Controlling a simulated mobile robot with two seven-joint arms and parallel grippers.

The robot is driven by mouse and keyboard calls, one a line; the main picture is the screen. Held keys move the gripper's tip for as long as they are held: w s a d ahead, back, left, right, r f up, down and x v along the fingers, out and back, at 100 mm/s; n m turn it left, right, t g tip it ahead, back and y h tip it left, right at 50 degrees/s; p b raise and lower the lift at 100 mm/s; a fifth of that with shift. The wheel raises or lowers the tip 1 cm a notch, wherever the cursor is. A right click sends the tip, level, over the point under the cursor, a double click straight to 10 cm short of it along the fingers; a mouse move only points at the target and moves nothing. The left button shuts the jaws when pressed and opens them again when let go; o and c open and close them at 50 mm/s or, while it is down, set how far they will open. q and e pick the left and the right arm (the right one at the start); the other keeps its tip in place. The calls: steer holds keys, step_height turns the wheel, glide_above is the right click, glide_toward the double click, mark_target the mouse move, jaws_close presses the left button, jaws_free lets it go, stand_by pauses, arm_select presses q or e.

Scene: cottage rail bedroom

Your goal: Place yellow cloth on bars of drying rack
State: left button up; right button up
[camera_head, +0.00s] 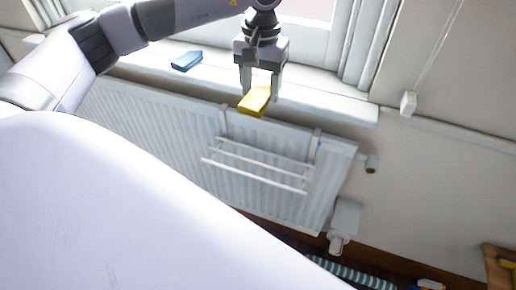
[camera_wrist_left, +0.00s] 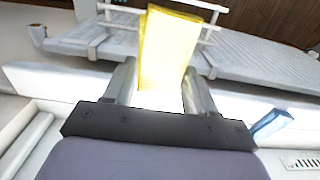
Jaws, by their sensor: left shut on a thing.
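My left gripper (camera_head: 261,92) is shut on the yellow cloth (camera_head: 255,101), a small flat folded piece. It holds the cloth in front of the window sill's edge, above the radiator's top. In the left wrist view the cloth (camera_wrist_left: 166,50) stands between the two fingers (camera_wrist_left: 160,90) and covers part of the rack. The white drying rack (camera_head: 258,166) hangs on the radiator front by two hooks, with several thin bars. In the head view the cloth is above and slightly left of the rack bars, apart from them. My right gripper is not in view.
A blue folded cloth (camera_head: 187,61) lies on the window sill (camera_head: 330,103). The white radiator (camera_head: 150,122) runs below the sill, with a valve (camera_head: 371,163) at its right end. A blind cord weight (camera_head: 408,103) hangs at right. A striped roll (camera_head: 350,273) lies on the floor.

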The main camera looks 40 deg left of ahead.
arm_select(q)
step_height(320, 180, down, 20)
steer(key=shift+r, duration=0.2)
steer(key=shift+f, duration=0.15)
steer(key=o, duration=1.1)
